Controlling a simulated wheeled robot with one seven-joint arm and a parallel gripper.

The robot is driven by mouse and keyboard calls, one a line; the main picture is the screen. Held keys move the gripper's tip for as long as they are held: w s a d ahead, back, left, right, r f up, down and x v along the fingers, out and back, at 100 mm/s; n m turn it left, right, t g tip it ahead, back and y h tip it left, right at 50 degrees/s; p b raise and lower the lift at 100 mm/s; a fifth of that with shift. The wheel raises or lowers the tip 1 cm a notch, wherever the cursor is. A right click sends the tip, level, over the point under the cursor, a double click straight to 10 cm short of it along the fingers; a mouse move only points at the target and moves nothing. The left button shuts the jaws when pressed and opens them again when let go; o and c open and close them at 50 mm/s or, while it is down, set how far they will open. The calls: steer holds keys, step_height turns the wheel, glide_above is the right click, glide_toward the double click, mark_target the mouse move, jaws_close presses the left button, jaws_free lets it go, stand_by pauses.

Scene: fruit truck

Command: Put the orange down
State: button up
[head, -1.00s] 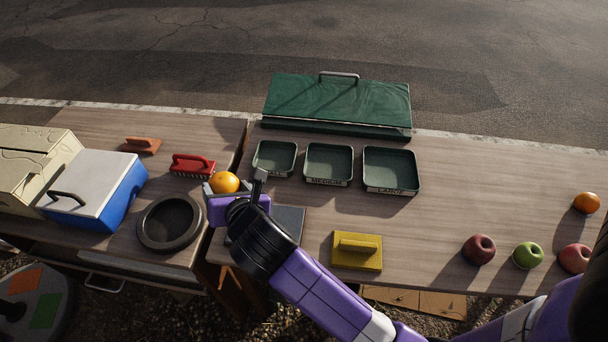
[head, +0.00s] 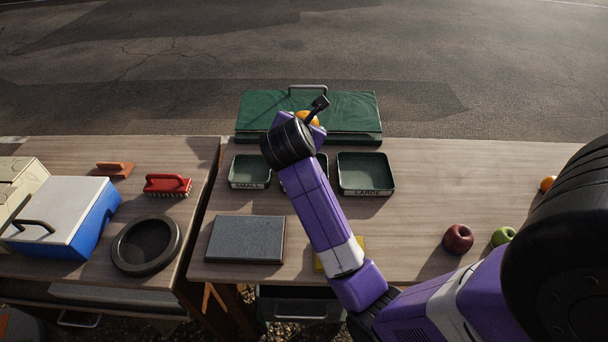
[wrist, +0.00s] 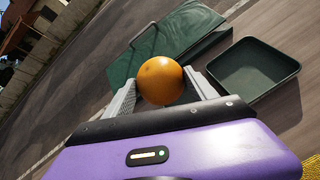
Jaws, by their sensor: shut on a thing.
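The orange (wrist: 160,80) is held between the two fingers of my gripper (wrist: 160,92) in the wrist view. In the head view only part of the orange (head: 309,118) shows past my wrist, in front of the green lidded case. My gripper (head: 308,116) is shut on it above the row of trays. The small tray (head: 249,172) is left of my arm and the large tray (head: 365,174) is right of it. The middle tray (head: 322,163) is mostly hidden by my arm. The visible trays look empty.
The green case (head: 350,112) stands behind the trays. A grey plate (head: 246,239) lies at the front left. A dark red apple (head: 458,239), a green apple (head: 503,236) and another orange (head: 547,184) are at the right.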

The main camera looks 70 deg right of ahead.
step_height(320, 180, down, 18)
steer(key=shift+r+b, duration=0.25)
steer(key=shift+b, duration=0.45)
steer(key=shift+f, duration=0.1)
steer(key=o, duration=1.8)
steer(key=shift+c, duration=0.2)
steer(key=shift+a, duration=0.2)
steer(key=v, duration=1.1)
steer(key=shift+s+a+r, duration=0.15)
steer(key=shift+a+r, duration=0.05)
steer(key=shift+r, duration=0.15)
